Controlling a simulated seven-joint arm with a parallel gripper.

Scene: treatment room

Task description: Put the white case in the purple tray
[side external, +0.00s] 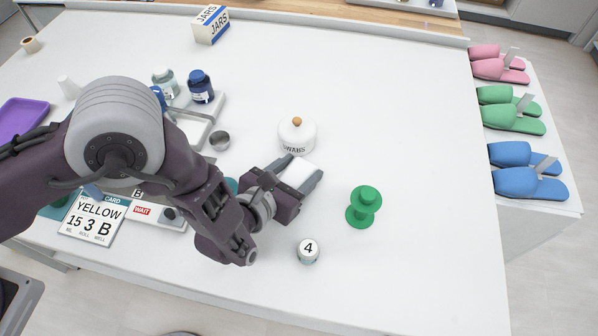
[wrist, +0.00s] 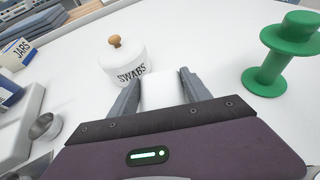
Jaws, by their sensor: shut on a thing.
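The white case (side external: 298,172) is between the fingers of my gripper (side external: 302,175), right of the middle of the white table. It also shows in the wrist view (wrist: 162,90), between the two grey fingers (wrist: 160,92). My gripper is shut on it. Part of the case is hidden by the gripper body, and I cannot tell whether it touches the table. The purple tray (side external: 22,118) lies at the far left of the table, beyond my arm, and its visible part looks empty. The tray is not in the wrist view.
A white SWABS pot (side external: 297,137) stands just behind the gripper. A green spool-shaped thing (side external: 363,207) and a jar marked 4 (side external: 308,251) stand nearby. Bottles (side external: 201,87), a metal cup (side external: 219,141) and a YELLOW card (side external: 92,215) are toward the left. The table's back middle is clear.

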